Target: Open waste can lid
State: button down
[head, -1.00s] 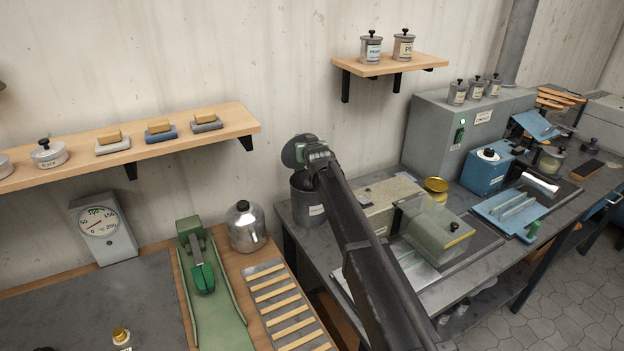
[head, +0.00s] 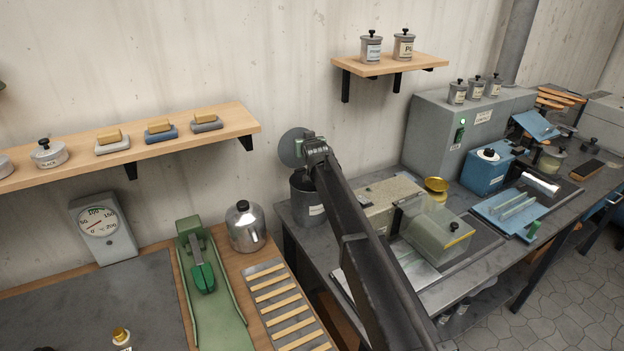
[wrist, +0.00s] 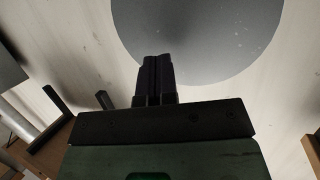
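The waste can (head: 309,207) is a dark grey cylinder with a pale label, standing at the left end of the right-hand bench. Its round grey lid (head: 292,147) is raised and stands nearly upright above the can, near the wall. In the wrist view the lid (wrist: 205,32) is a large grey disc just beyond my fingertips. My gripper (wrist: 155,62) has its two dark fingers together, with nothing visible between them. Their tips overlap the lid's lower edge in the picture; I cannot tell whether they touch it. My arm hides part of the can.
A wall shelf (head: 215,128) with soap-like blocks is to the left. A beige box (head: 388,203) and a clear-covered device (head: 437,236) sit right of my arm. A small shelf (head: 420,62) with two jars is above.

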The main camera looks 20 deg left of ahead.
jog(key=f+p+v, duration=0.1)
jog(key=f+v, duration=0.1)
jog(key=v, duration=0.9)
jog(key=shift+s+d, duration=0.4)
jog(key=shift+s, duration=0.15)
jog(key=s+d+f+g+h, duration=0.3)
jog(key=s+d+f+g, duration=0.1)
jog(key=s+d+f, duration=0.2)
jog(key=s+d+f+m+g+h, duration=0.1)
jog(key=s+d+f+m+g, duration=0.1)
jog(key=s+d, duration=0.6)
jog(key=s+d+f+m+g+h+b, duration=0.1)
jog(key=s+d, duration=0.7)
jog(key=d, duration=1.4)
jog(key=s+d+f+m+g+h, duration=0.3)
jog(key=s+d, duration=0.5)
jog(key=d, duration=0.8)
jog(key=shift+s+f+m+g, duration=0.35)
jog(key=shift+f+g, duration=0.4)
jog(key=shift+g, duration=0.35)
